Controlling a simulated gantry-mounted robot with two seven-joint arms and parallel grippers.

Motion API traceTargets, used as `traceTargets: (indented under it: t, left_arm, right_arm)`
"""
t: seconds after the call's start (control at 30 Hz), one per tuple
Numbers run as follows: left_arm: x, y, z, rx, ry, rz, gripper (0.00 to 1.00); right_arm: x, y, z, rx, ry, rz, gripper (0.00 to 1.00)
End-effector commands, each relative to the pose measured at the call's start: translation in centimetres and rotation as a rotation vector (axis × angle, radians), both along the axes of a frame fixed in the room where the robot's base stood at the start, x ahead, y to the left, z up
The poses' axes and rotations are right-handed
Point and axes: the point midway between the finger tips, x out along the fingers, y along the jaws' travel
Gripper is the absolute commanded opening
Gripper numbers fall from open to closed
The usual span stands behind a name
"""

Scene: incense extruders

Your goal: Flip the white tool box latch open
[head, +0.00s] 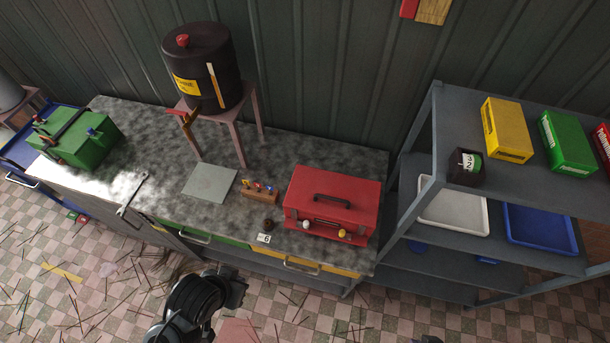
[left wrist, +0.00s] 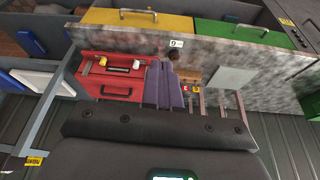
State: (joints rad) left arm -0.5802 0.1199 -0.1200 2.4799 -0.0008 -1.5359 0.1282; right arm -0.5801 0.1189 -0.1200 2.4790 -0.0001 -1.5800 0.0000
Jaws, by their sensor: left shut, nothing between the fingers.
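A red tool box (head: 350,189) with a dark top handle stands near the right end of the grey counter. Its front carries a white latch (head: 305,224) on the left and a yellow latch (head: 342,233) on the right. The left wrist view shows the tool box (left wrist: 92,78), yellow latch (left wrist: 102,60) and white latch (left wrist: 136,65) turned around. My left gripper (left wrist: 164,68) has its purple fingers shut and empty, beside the white latch in that picture; contact cannot be told. In the head view its dark wrist is in front of the counter. My right gripper is not in view.
A small rack (head: 260,197) with colourful pieces and a brown pot (head: 267,224) stand left of the tool box. A dark drum (head: 210,70) sits on a stand behind. A grey shelf (head: 425,200) with trays stands right. A flat grey plate (head: 210,182) lies on the counter.

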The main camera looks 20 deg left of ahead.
Motion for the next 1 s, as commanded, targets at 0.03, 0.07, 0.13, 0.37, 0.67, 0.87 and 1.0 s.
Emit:
traceTargets:
  t: [0.03, 0.07, 0.13, 0.37, 0.67, 0.87, 1.0]
  left_arm:
    - [0.8, -0.2, 0.3, -0.032, -0.045, 0.058, 0.00]
    - [1.5, -0.4, 0.5, -0.057, -0.078, 0.098, 0.00]
    - [3.2, -0.9, 0.8, -0.138, -0.170, 0.205, 0.00]
    - [9.3, -2.5, -1.2, -0.574, -0.459, 0.537, 0.00]
    - [13.7, -2.4, -10.9, -1.300, -0.532, 0.686, 0.00]
    - [14.6, 0.1, -18.0, -1.547, -0.471, 0.655, 0.00]
    - [15.5, 2.2, -22.7, -1.545, -0.474, 0.625, 0.00]
  right_arm:
    - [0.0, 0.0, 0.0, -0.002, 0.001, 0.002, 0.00]
    - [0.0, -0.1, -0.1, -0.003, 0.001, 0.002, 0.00]
    - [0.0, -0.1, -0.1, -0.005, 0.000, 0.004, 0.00]
    - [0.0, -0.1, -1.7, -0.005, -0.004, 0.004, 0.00]
    - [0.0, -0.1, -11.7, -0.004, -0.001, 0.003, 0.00]
    - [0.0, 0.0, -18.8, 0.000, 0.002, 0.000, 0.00]
    - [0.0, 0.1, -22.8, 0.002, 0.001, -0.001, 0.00]
